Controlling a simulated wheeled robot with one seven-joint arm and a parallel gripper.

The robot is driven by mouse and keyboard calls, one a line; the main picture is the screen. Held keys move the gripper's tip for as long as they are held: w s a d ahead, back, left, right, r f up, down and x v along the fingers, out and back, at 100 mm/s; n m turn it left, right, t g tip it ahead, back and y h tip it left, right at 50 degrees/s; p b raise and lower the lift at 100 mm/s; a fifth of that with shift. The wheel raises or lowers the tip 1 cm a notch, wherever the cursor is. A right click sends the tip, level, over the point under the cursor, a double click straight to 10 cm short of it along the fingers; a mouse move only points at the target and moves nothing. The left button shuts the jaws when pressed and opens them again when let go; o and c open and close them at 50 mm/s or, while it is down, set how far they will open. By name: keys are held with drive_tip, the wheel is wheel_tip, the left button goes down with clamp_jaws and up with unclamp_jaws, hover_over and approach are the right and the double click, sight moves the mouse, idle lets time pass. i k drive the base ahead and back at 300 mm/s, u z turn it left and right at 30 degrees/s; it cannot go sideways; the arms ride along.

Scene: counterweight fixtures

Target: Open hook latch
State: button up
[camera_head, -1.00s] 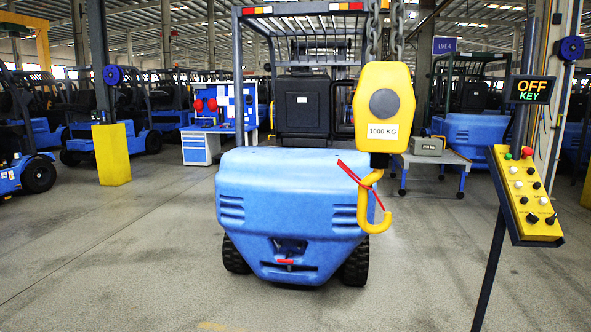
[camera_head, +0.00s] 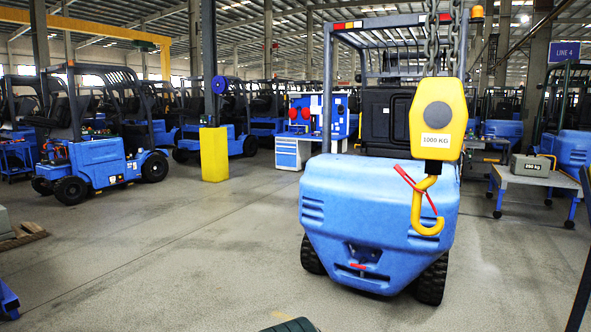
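A yellow hoist block (camera_head: 438,105) marked 1000 KG hangs on chains right of centre in the head view. Its yellow hook (camera_head: 420,208) hangs below it, in front of the forklift's blue rear counterweight (camera_head: 375,215). A red latch strip (camera_head: 412,186) runs slantwise across the hook's shank, down towards the hook tip. Whether the latch is open or closed I cannot tell from this distance. Nothing hangs visibly in the hook. My gripper is not in view.
A blue trolley (camera_head: 536,183) with a grey weight (camera_head: 530,165) stands at the right. A yellow post guard (camera_head: 214,154) and a blue-and-white workbench (camera_head: 299,150) stand behind on the left. The floor left of the forklift is clear. A dark object shows at the bottom edge.

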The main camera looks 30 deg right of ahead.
sight(396, 167)
drive_tip(key=u, duration=0.3)
drive_tip(key=i, duration=1.2)
drive_tip(key=z, duration=2.1)
